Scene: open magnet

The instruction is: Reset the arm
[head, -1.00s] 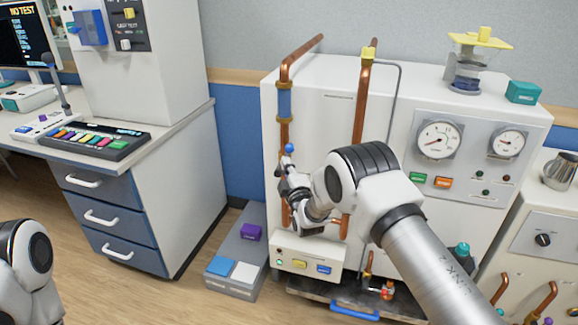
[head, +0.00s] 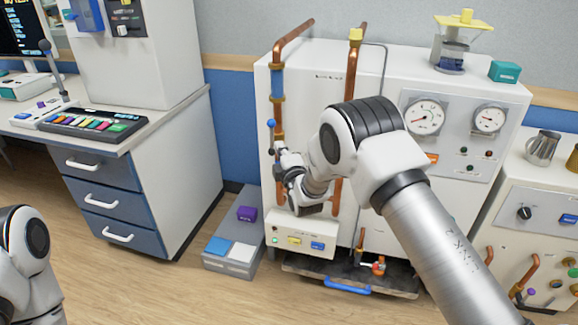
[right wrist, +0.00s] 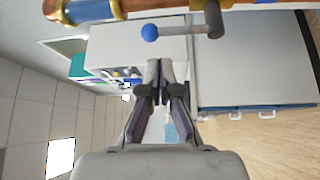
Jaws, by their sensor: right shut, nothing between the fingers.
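My right gripper (head: 277,152) is shut and empty at the left copper pipe (head: 278,112) on the white machine's front. A lever with a blue ball knob (head: 270,123) shows just above it, at the pipe's left edge. In the right wrist view the closed fingers (right wrist: 160,72) point toward the lever, whose blue knob (right wrist: 149,33) and grey handle (right wrist: 190,30) lie beyond the fingertips, seemingly apart from them. My right arm reaches in from the lower right and hides part of the machine. My left arm's link shows at the lower left; its gripper is out of view.
The white machine (head: 310,95) carries gauges (head: 424,116) and a second copper pipe (head: 352,75). A small button box (head: 300,233) and a grey floor unit (head: 232,255) stand below. A desk with drawers (head: 108,195) is at left. Wooden floor between is clear.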

